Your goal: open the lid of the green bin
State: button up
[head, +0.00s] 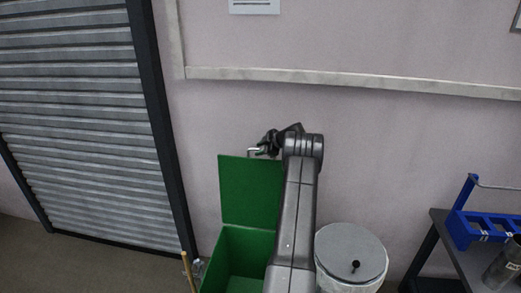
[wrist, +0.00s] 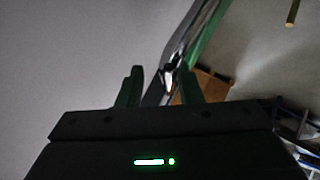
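The green bin (head: 232,246) stands on the floor in front of the wall, its open top showing in the head view. Its green lid (head: 245,192) stands raised, about upright, at the back of the bin. A small pale metal handle (head: 256,151) shows at the lid's top edge. My gripper (head: 262,146) is at this top edge, beside the handle. In the wrist view my gripper's two fingers (wrist: 162,88) are apart, with a shiny piece, seemingly the handle (wrist: 168,76), showing between or beyond them. Contact cannot be told. The lid's green edge (wrist: 207,42) runs up and right.
A round pale container with a grey lid and black knob (head: 352,252) stands right of my arm. A dark table (head: 448,262) with a blue rack (head: 482,225) is at the far right. A wooden stick (head: 187,270) stands left of the bin, near a grey shutter (head: 85,110).

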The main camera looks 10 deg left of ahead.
jog(key=b+v, duration=0.3)
jog(key=v, duration=1)
jog(key=shift+d+r, duration=0.2)
jog(key=shift+d, duration=0.05)
jog(key=shift+a+f, duration=0.1)
jog(key=p+x, duration=0.1)
jog(key=x, duration=0.5)
jog(key=p+x, duration=0.2)
jog(key=x, duration=0.5)
jog(key=shift+s+a+f, duration=0.1)
jog(key=shift+a+f, duration=0.15)
